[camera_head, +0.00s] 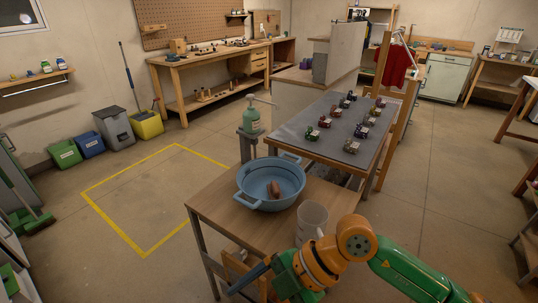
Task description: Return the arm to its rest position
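My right arm comes in from the lower right, green and orange. Its gripper (252,279) is low at the front edge of the wooden table, below and in front of the blue basin. Dark finger parts point left, but I cannot make out whether they are apart or closed, and no held object is clear. My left arm and gripper are not in view. The blue two-handled basin (246,187) stands on the wooden table (217,213) with a brown object (275,190) inside. A pale translucent pitcher (312,219) stands right of the basin, close behind my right arm.
A green hand pump (251,121) stands behind the basin. A grey-topped table (318,153) behind holds several small coloured models. Bins (115,128) line the left wall. The yellow-outlined floor area (140,198) left of the table is clear.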

